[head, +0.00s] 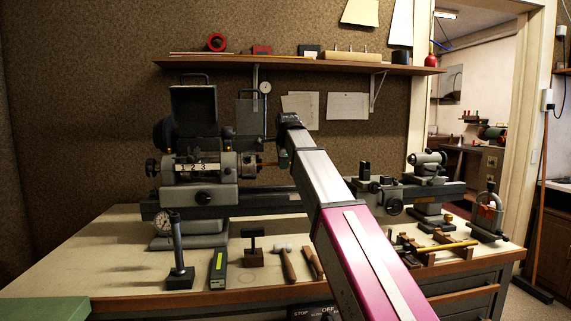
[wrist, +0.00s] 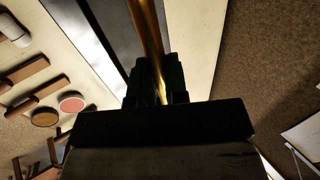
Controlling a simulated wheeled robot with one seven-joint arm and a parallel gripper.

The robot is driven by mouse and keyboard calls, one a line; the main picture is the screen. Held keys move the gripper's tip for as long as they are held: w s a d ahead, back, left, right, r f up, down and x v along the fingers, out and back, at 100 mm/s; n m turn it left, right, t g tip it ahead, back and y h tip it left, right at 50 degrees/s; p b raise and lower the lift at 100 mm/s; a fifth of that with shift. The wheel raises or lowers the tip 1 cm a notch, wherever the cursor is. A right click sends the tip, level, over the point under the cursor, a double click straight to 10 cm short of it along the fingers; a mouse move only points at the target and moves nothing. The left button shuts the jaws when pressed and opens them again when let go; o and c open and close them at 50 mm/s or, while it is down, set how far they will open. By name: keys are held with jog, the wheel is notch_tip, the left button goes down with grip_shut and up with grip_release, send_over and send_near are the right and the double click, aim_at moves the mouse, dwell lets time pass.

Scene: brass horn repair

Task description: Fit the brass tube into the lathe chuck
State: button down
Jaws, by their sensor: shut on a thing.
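The lathe chuck (head: 247,164) is on the right face of the grey headstock, in the head view. My gripper (wrist: 156,85) shows in the wrist view, with its dark fingers closed around a brass tube (wrist: 148,28). The tube runs out past the fingertips to the top edge. In the head view my arm hides most of my gripper, right of the chuck. A short brass length (head: 269,164) shows between the chuck and my gripper, roughly level with the chuck. I cannot tell whether its end is inside the chuck or just in front of it.
Another brass rod (head: 446,247) lies on small supports at the bench's right. The tailstock (head: 430,180) stands on the lathe bed right of my arm. A shelf (head: 300,64) hangs above.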

jog(key=shift+s+a, duration=0.1)
jog(key=shift+a, duration=0.5)
jog(key=c, duration=1.1)
grip_release()
jog(key=shift+o, duration=0.2)
